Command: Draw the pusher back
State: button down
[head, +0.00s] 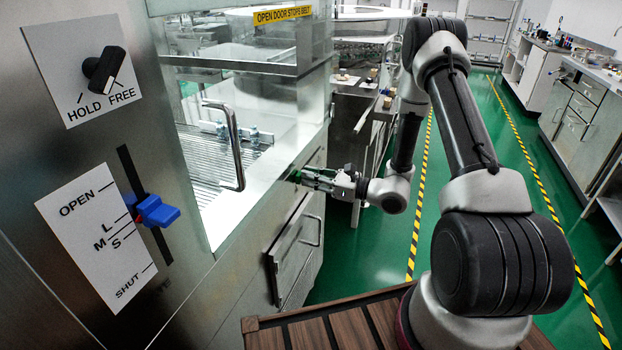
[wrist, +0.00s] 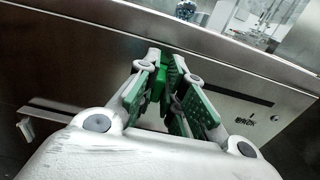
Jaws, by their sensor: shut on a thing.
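The pusher's handle appears as a bright green piece (wrist: 158,86) between my fingers in the wrist view, on the steel front panel under the window. My gripper (wrist: 172,64) is shut on it, and its own finger pads are also green. In the head view my gripper (head: 302,177) reaches left to the washer's side, just below the window ledge and right of the bar handle. The fingers hide most of the pusher there.
The washer's window door has a bar handle (head: 236,150). Nearer me are a HOLD/FREE knob (head: 104,70), pointing towards FREE, and a blue slider (head: 155,211) near the L mark. A lower hatch (head: 296,248) is below my gripper. Green floor is clear to the right.

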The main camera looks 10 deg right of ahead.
jog(key=w+d, duration=0.3)
jog(key=w, duration=0.2)
jog(key=w+d, duration=0.4)
jog(key=w, duration=0.1)
jog(key=w+d, duration=0.4)
jog(key=w, duration=0.1)
jog(key=shift+w+r, duration=0.1)
jog(key=shift+d, duration=0.1)
jog(key=c, duration=1.5)
grip_release()
jog(key=v, duration=1.2)
